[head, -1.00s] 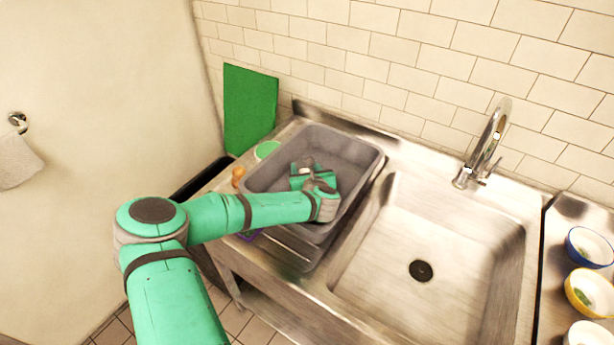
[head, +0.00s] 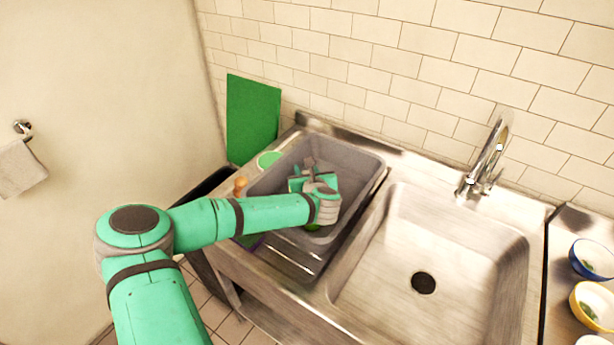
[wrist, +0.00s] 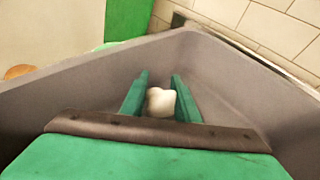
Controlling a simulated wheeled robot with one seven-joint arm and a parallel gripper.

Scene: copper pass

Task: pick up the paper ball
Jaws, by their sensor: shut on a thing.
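The paper ball (wrist: 161,102) is a small white crumpled lump, seen in the wrist view between the two green fingers of my gripper (wrist: 160,97). The fingers are shut on it, one on each side. In the head view my gripper (head: 308,172) is inside the grey tub (head: 352,158), and the paper ball cannot be made out there behind the arm. The tub's grey walls surround the gripper in the wrist view. How far the ball is above the tub floor cannot be told.
The tub stands left of the steel sink (head: 440,240) with its tap (head: 484,165). A green board (head: 252,118) leans on the wall behind. A round green-topped thing (head: 269,159) and an orange-brown object (head: 240,186) lie beside the tub. Bowls (head: 594,258) stand at the right.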

